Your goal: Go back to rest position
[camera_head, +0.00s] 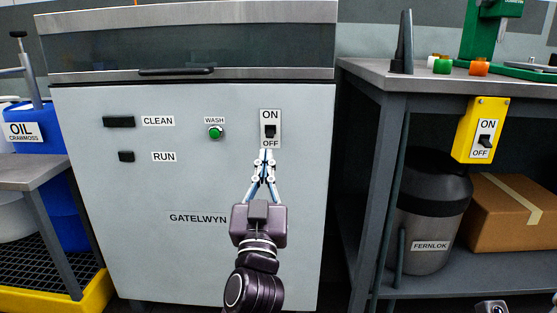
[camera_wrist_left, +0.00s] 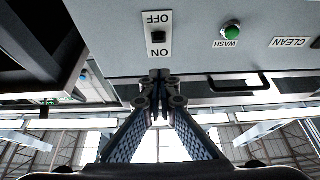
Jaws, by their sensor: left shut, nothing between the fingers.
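My left gripper (camera_head: 265,155) is shut and empty. Its fingertips point up, just below the ON/OFF switch (camera_head: 270,131) on the front of the grey washer cabinet (camera_head: 190,260). In the left wrist view the shut fingertips (camera_wrist_left: 159,76) are seen close to the same switch (camera_wrist_left: 159,37), which appears upside down there. I cannot tell whether the fingertips touch the panel. A small dark part at the bottom right edge of the head view may be of my right arm; no right gripper fingers show.
The cabinet front also has a green WASH button (camera_head: 215,132). At right stands a grey workbench (camera_head: 440,85) with a yellow ON/OFF box (camera_head: 480,130), a dark bin (camera_head: 430,210) and a cardboard box (camera_head: 512,215). At left are a yellow tray (camera_head: 85,300) and a blue oil can (camera_head: 45,140).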

